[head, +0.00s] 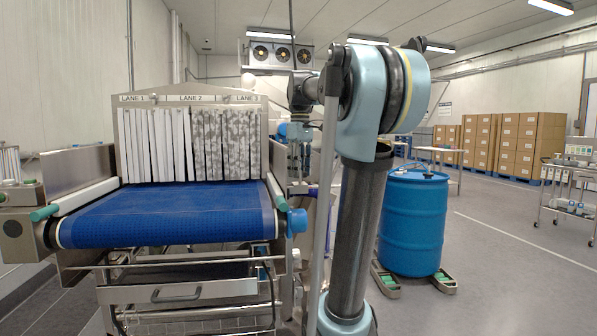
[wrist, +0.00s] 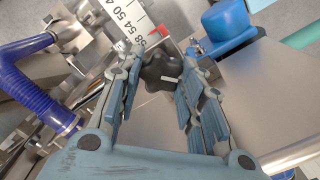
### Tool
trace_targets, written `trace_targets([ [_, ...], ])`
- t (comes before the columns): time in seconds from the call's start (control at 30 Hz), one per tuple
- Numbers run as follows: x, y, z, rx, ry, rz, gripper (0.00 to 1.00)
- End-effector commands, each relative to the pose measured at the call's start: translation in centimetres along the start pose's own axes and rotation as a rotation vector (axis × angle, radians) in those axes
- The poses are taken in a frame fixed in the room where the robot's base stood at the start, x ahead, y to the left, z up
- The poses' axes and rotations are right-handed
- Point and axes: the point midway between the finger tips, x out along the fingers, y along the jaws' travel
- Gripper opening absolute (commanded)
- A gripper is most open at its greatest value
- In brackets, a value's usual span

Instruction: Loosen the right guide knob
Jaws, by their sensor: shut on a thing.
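In the wrist view the guide knob (wrist: 160,72) is black and lobed, with a pale mark on its face. My gripper (wrist: 161,80) has its two jointed fingers closed around the knob, one on each side. A white scale (wrist: 137,22) with numbers and a red pointer lies just beyond the knob. In the head view my gripper (head: 298,140) hangs at the right side of the conveyor tunnel, small and partly lost among other parts. The knob cannot be made out there.
The blue conveyor belt (head: 170,215) runs out from the strip curtain (head: 190,145). Close to my fingers are a ribbed blue hose (wrist: 38,98) and a blue rounded cover (wrist: 228,22). A blue drum (head: 413,225) stands at the right.

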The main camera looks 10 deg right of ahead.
Motion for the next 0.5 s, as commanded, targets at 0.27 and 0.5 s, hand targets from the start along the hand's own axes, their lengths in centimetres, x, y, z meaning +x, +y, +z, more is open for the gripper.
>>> trace_targets([
  [0.27, 0.01, 0.14, -0.06, -0.259, 0.001, 0.003, 0.11],
  [0.5, 0.02, 0.16, -0.05, -0.455, 0.001, 0.004, 0.11],
])
